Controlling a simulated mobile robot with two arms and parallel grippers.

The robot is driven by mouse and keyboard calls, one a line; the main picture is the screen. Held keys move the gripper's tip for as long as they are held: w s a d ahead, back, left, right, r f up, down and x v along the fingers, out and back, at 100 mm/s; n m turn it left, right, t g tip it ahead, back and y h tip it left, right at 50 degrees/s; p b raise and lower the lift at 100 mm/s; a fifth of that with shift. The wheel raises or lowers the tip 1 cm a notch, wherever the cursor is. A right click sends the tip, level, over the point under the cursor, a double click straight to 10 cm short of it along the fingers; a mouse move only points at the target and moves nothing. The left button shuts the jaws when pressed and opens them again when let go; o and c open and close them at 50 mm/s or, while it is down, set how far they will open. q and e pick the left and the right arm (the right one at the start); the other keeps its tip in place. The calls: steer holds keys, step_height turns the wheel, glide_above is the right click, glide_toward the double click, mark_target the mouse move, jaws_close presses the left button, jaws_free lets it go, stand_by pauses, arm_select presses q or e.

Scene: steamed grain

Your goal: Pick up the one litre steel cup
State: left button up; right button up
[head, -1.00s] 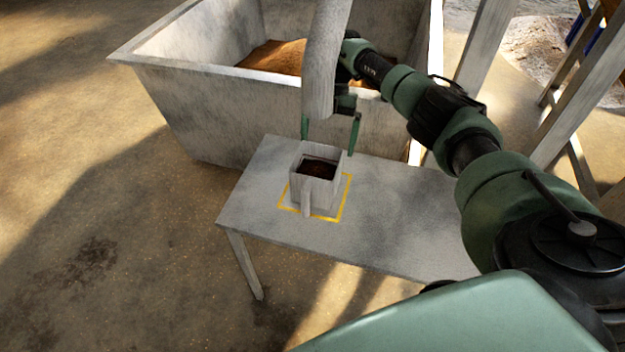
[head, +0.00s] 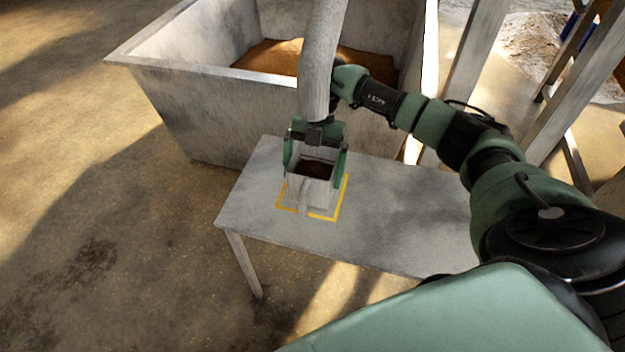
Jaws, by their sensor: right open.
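The steel cup (head: 311,192) is a square, light grey vessel with dark brown contents inside. It stands upright on a small grey table (head: 390,215), within a yellow outlined square (head: 330,217). My right gripper (head: 314,172) is open, pointing down, with one green finger on the left side of the cup and one on the right. I cannot tell whether the fingers touch the cup walls. My left gripper is not in view.
A large grey metal bin (head: 185,105) holding brown grain (head: 270,58) stands behind the table. Grey posts (head: 475,60) stand at the right. The table's right part is bare.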

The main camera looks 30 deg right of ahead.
steer(key=shift+s+a+f, duration=0.1)
steer(key=shift+f, duration=0.5)
steer(key=c, duration=1.5)
steer(key=shift+r, duration=0.1)
steer(key=shift+c, duration=1.2)
